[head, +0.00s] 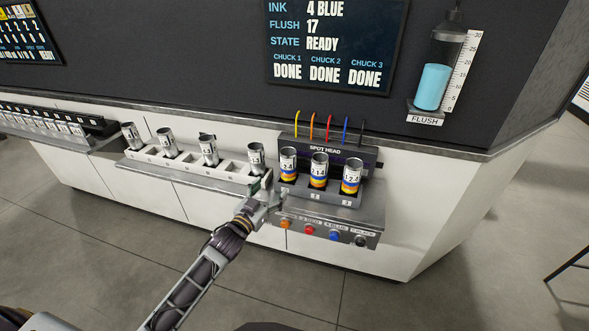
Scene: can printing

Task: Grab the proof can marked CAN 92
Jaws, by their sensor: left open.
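Several plain silver cans stand in a white rack (190,168): a far-left can (131,136), a second can (167,143), a third can (209,150) and a right-end can (256,158). Their small dark markings are too small to read surely, so I cannot tell which is CAN 92. Three cans with coloured bands, a left one (288,165), a middle one (319,170) and a right one (351,177), stand in the spot head (325,151). My left gripper (267,184) is open and empty, just in front of the right-end can, beside the spot head.
Orange, red, blue and black buttons (334,236) line the spot head's front. A wall screen (335,45) reads 4 BLUE, FLUSH 17, READY, with all three chucks DONE. A flush cylinder (433,85) hangs at right. Another rack (60,124) is at far left. The floor in front is clear.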

